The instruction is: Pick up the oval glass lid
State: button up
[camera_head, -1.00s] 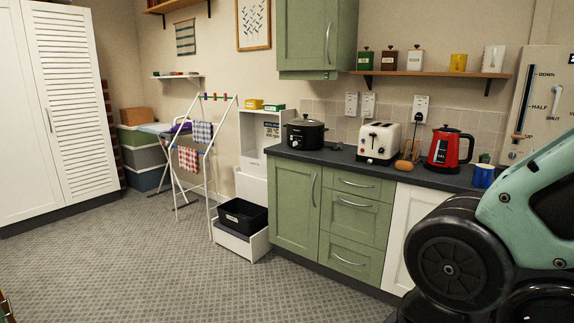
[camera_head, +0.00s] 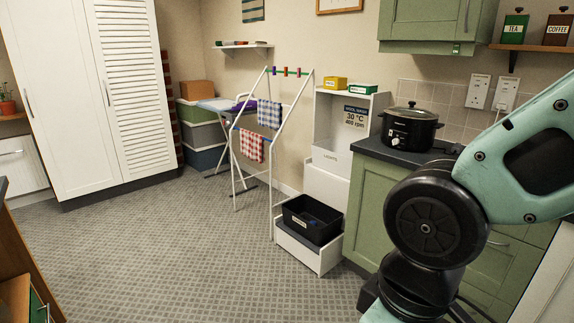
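The black slow cooker (camera_head: 409,128) stands at the left end of the dark worktop. An oval glass lid (camera_head: 412,112) with a dark knob sits on top of it. My arm, pale green with black joints, fills the right side of the view, close in front of the counter. My gripper is not in view, so its state does not show.
A green cupboard (camera_head: 385,195) supports the worktop. To its left stand a white laundry unit (camera_head: 331,180) with a black bin (camera_head: 312,219) below, and a drying rack (camera_head: 272,150) with cloths. Grey patterned floor (camera_head: 180,240) is clear in the middle. A wooden cabinet edge (camera_head: 30,265) is at lower left.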

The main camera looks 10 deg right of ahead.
aim_at(411, 110)
jog(key=i+j+z, duration=0.1)
jog(key=i+z, duration=0.3)
jog(key=i+j+z, duration=0.35)
jog(key=i, duration=0.25)
jog(key=i+j+z, duration=0.4)
jog(key=i+l, duration=0.05)
jog(key=l, duration=0.05)
